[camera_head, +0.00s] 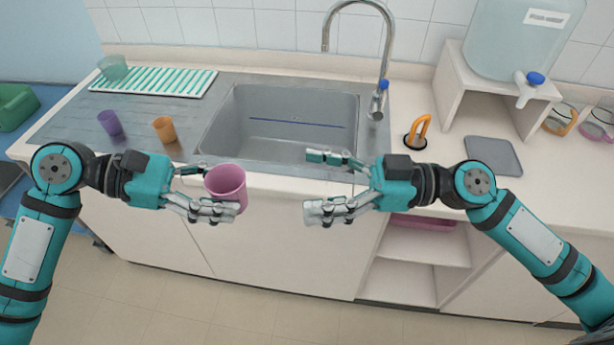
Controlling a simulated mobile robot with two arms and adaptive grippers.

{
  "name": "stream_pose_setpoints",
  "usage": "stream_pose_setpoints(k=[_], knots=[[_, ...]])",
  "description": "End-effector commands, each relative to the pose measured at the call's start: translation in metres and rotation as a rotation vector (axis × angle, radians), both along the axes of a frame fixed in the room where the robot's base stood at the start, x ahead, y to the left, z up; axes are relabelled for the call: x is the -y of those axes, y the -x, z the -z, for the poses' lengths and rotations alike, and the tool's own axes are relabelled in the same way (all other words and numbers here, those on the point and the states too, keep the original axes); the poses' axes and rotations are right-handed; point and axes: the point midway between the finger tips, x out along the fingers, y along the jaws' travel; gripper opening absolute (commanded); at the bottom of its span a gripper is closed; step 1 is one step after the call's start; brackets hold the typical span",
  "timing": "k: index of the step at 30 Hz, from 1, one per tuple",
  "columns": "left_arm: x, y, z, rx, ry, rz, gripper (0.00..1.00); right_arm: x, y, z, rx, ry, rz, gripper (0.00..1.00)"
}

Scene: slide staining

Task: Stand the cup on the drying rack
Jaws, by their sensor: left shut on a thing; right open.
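My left gripper (208,192) is shut on a pink cup (227,184) and holds it in front of the counter's front edge, left of the middle. The cup looks roughly upright with a slight tilt, its mouth facing up. The drying rack (150,80) is a white tray with green slats at the back left of the counter, beyond my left gripper. A pale green cup (113,67) is at the rack's left end. My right gripper (325,183) is open and empty in front of the sink.
A purple cup (110,122) and an orange cup (164,129) stand on the metal drainboard between my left arm and the rack. The sink (285,120) with its tall tap (385,60) is in the middle. A water dispenser (520,38) stands at the right. Most rack slats are clear.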

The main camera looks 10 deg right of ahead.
Motion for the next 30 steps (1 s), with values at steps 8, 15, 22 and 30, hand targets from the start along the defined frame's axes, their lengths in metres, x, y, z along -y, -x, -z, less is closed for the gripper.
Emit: stream_pose_setpoints(k=[8,15,22,30], knots=[[0.000,0.000,0.000,0.000,0.000,0.000,0.18,-0.012,-0.001,-0.003,0.002,-0.003,-0.009,0.84],[0.000,0.000,0.000,0.000,0.000,0.000,0.18,-0.053,-0.010,-0.004,0.006,-0.004,-0.010,0.84],[0.000,0.000,0.000,0.000,0.000,0.000,0.18,-0.094,-0.018,-0.004,0.005,-0.004,-0.010,0.84],[0.000,0.000,0.000,0.000,0.000,0.000,0.18,-0.117,-0.023,-0.003,0.001,-0.002,-0.008,0.84]])
